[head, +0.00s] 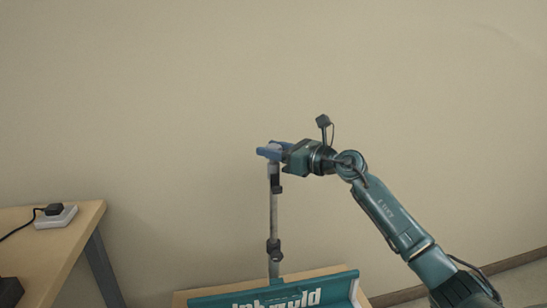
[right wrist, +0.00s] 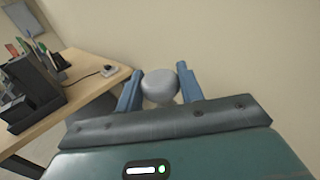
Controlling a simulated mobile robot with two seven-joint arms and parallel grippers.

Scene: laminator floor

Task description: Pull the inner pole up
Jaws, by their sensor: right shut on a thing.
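The inner pole (head: 274,215) is a thin grey upright tube with dark clamps along it. It rises from behind a teal banner-like panel (head: 275,297) with white lettering. My right gripper (head: 270,152) is at the top of the pole, with its blue fingers around the pole's top end. In the right wrist view, the rounded grey top of the pole (right wrist: 159,86) sits between the two blue fingers of the right gripper (right wrist: 159,88). The gripper is shut on it. My left gripper is not in view.
A wooden table (head: 85,218) stands at the left with a white power strip (head: 56,217) and a black plug. The right wrist view shows a dark desk organizer (right wrist: 35,85) on it. A plain beige wall is behind. The space above the pole is clear.

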